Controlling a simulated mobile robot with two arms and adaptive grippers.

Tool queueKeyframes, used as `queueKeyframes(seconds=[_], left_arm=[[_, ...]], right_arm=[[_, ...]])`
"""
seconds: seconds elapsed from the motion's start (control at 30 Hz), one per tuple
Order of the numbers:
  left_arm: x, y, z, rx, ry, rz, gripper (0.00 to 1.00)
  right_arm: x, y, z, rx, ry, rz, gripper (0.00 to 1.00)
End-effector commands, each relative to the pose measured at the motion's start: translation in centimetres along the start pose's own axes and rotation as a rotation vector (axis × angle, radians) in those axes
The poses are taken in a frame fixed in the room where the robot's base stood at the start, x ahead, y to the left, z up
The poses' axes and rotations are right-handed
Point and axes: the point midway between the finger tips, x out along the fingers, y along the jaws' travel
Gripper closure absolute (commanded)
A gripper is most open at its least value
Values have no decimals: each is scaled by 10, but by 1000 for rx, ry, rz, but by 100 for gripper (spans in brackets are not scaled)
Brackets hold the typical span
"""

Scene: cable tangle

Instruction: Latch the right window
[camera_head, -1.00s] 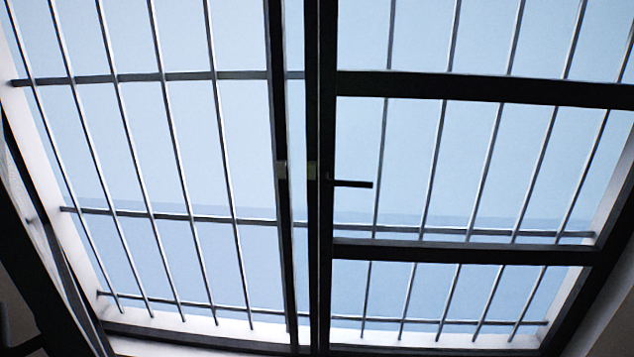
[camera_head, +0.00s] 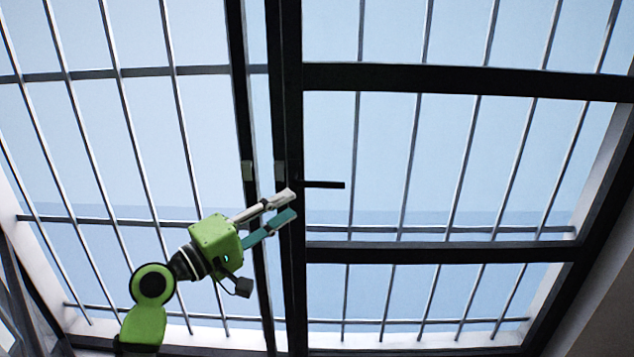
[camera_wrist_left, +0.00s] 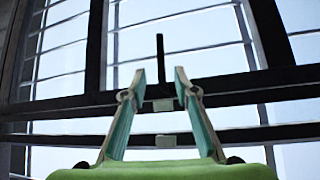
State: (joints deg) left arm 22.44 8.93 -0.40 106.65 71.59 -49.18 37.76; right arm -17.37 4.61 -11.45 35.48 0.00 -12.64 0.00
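The right window (camera_head: 440,82) has a dark frame with crossbars. Its dark handle (camera_head: 325,185) sticks out horizontally to the right from the frame's left upright. In the left wrist view the handle (camera_wrist_left: 160,58) appears upright, straight ahead between the fingers. My left gripper (camera_head: 291,205) is open and empty, with its fingertips just left of and slightly below the handle in the head view. In the left wrist view my left gripper (camera_wrist_left: 160,82) has its two fingers apart on either side of the handle's base. I cannot tell any contact. My right gripper is not in view.
The left window's dark upright (camera_head: 241,110) stands beside the right window's. Metal bars (camera_head: 410,150) cross behind the glass. A pale wall (camera_head: 608,300) is at the lower right. The space around the handle's free end looks clear.

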Motion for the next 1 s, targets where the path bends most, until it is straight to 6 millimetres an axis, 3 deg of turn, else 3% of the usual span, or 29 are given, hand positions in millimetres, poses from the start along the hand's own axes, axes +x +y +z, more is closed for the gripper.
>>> queueKeyframes(seconds=[0.3, 0.5, 0.7, 0.97, 1.0], left_arm=[[71, 3, -1, -3, 0, 0, 72], [100, 2, -1, 0, 1, 0, 72], [111, -1, 0, 2, 1, -2, 72], [112, -1, 0, 2, 1, -2, 72], [112, -1, 0, 2, 1, -1, 83]], right_arm=[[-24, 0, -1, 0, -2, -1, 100], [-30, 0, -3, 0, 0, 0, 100], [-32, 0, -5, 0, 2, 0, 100], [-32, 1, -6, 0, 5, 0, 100], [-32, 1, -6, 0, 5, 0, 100]])
